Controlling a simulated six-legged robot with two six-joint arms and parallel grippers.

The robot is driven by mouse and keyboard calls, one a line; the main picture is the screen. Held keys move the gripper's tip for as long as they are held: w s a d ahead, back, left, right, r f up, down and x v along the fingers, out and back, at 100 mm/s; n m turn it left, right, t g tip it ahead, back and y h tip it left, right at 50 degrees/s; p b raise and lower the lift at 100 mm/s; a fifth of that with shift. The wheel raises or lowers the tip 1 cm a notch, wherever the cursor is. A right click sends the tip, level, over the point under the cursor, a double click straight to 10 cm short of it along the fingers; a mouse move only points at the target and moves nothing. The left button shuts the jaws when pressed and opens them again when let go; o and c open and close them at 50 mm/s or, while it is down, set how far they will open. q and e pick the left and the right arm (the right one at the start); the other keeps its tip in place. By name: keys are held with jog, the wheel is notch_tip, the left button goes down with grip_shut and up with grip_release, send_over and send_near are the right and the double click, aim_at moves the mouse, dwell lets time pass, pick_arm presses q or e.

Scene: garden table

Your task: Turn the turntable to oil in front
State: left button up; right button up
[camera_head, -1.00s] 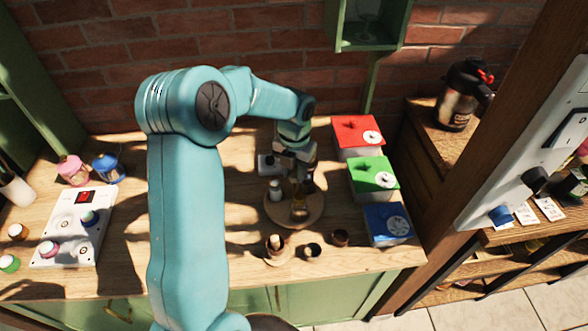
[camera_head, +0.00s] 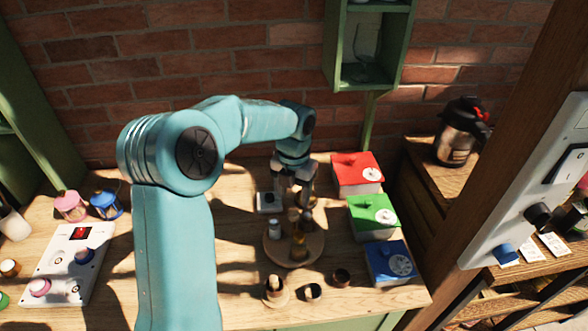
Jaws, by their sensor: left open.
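The round wooden turntable (camera_head: 279,256) stands on the table in the camera_head view. A small jar with a pale cap (camera_head: 274,230) is on its left side. An amber bottle (camera_head: 299,248), possibly the oil, is at its front. More small containers (camera_head: 308,219) are at its back, partly hidden by my gripper. My left gripper (camera_head: 295,201) is open and points down at the turntable's back edge, close to those containers. I cannot tell whether it touches them. My right gripper is not in view.
Red (camera_head: 357,177), green (camera_head: 371,217) and blue (camera_head: 388,264) boxes line the table's right side. A green shelf (camera_head: 366,62) hangs behind.

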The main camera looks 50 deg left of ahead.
pick_arm(q)
notch_tip(320, 180, up, 10)
jog(key=p, duration=0.4)
jog(key=shift+r, duration=0.15)
jog(key=shift+w, duration=0.1)
